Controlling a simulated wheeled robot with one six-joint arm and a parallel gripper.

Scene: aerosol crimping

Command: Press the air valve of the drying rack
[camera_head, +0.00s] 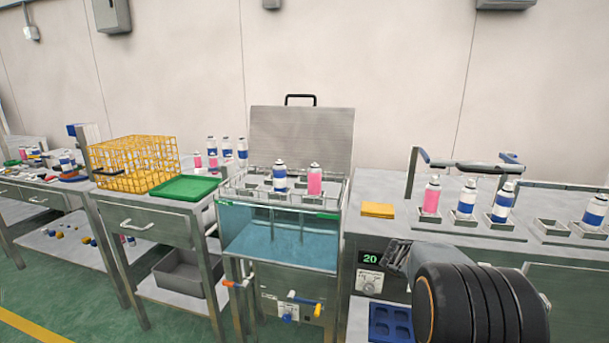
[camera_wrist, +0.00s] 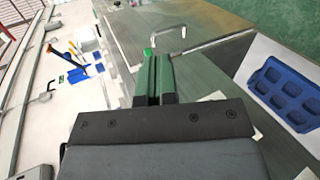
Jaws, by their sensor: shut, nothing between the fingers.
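The drying rack (camera_head: 415,222) appears to be the steel bench at the right in the head view, with pipes above cans in square holders. I cannot clearly make out its air valve. In the wrist view, my gripper (camera_wrist: 153,62) is shut, with its dark green fingers together and nothing held. A small bright green cap (camera_wrist: 148,51) shows at or just beyond the fingertips; I cannot tell whether they touch or what it belongs to. In the head view, my arm covers part of the bench front, and the fingertips cannot be made out.
A blue compartment tray (camera_head: 390,322) lies low in front of the bench and also shows in the wrist view (camera_wrist: 288,92). A water bath (camera_head: 280,240) with its lid up stands left of the bench. A yellow basket (camera_head: 133,160) and green tray (camera_head: 185,188) are farther left.

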